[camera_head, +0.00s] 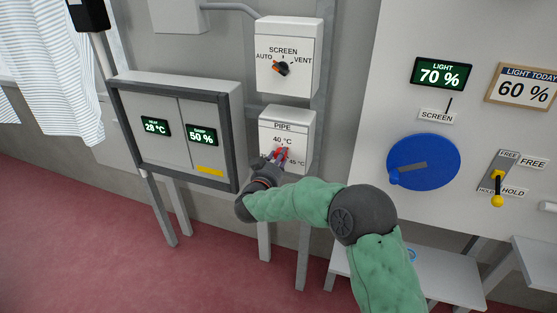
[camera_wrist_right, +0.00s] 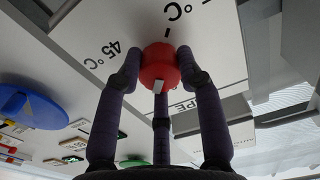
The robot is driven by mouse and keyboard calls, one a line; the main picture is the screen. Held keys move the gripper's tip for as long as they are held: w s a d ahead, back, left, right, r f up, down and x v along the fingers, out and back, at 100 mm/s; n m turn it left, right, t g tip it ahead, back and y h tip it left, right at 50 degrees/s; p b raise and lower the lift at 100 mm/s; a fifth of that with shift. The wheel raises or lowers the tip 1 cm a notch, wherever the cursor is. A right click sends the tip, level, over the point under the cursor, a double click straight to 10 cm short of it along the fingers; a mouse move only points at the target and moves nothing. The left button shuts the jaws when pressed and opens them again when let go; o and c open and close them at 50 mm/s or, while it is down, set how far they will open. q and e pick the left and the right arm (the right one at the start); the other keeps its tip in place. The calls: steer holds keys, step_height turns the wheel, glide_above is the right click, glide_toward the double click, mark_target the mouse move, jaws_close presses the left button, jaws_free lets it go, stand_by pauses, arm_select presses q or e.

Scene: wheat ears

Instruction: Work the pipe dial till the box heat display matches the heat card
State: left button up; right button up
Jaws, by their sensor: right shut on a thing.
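The pipe dial is a small red knob (camera_wrist_right: 160,64) on a white panel marked PIPE (camera_head: 304,126), with 40 °C and 45 °C labels. My right gripper (camera_head: 277,158) is shut around the knob; its dark fingers grip the knob's sides in the wrist view. A pale mark shows on the knob's face there, but I cannot tell which label it points at. The grey-framed box (camera_head: 174,79) left of the panel carries the heat display (camera_head: 155,128), which seems to read 28 °C, and a damp display (camera_head: 201,135) at 50 %. I see no heat card. My left gripper is out of view.
Above the pipe panel is a SCREEN panel (camera_head: 302,40) with an AUTO/VENT switch. At the right a wall panel holds a blue wheel (camera_head: 424,162), a yellow-knobbed lever (camera_head: 497,201), a 70 % light display (camera_head: 442,74) and a LIGHT TODAY 60 % card (camera_head: 524,86).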

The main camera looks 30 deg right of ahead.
steer(key=shift+f+m+b, duration=0.1)
steer(key=shift+m+b, duration=4.25)
steer(key=shift+m, duration=4.75)
steer(key=o, duration=1.1)
steer(key=shift+o, duration=0.2)
steer(key=v, duration=1.2)
